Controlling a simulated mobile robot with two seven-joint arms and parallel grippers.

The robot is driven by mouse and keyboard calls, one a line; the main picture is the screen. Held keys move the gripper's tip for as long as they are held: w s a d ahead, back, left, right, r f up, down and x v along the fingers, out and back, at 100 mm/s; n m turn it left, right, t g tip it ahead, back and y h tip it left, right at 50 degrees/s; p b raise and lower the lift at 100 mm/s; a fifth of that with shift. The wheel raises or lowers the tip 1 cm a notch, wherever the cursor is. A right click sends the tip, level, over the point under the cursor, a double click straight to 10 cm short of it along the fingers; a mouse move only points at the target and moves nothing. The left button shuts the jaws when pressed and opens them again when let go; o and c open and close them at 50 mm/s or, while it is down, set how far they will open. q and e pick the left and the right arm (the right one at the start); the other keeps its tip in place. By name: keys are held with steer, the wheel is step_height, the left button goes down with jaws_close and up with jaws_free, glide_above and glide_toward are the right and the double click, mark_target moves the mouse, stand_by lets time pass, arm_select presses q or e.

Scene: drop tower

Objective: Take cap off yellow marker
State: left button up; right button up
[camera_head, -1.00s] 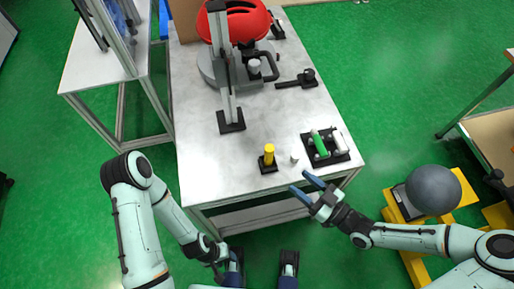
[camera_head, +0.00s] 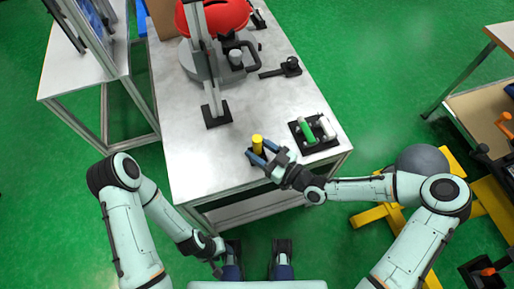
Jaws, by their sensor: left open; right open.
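My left gripper (camera_head: 220,268) is open and empty, low at the bottom of the view, in front of the table and well away from the marker.
A black tray (camera_head: 326,146) with a green marker (camera_head: 306,131) and a white one (camera_head: 326,127) lies right of the marker. A grey stand (camera_head: 214,106) with a black foot and a red helmet (camera_head: 218,14) are farther back. The table's left front (camera_head: 195,170) is clear.

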mark_target(258, 139)
steer(key=shift+w+a, duration=0.25)
steer(key=shift+a, duration=0.1)
steer(key=shift+c, duration=0.3)
steer(key=c, duration=0.9)
steer(key=shift+r, duration=0.1)
steer(key=shift+r+p, duration=2.45)
steer(key=shift+r, duration=7.45)
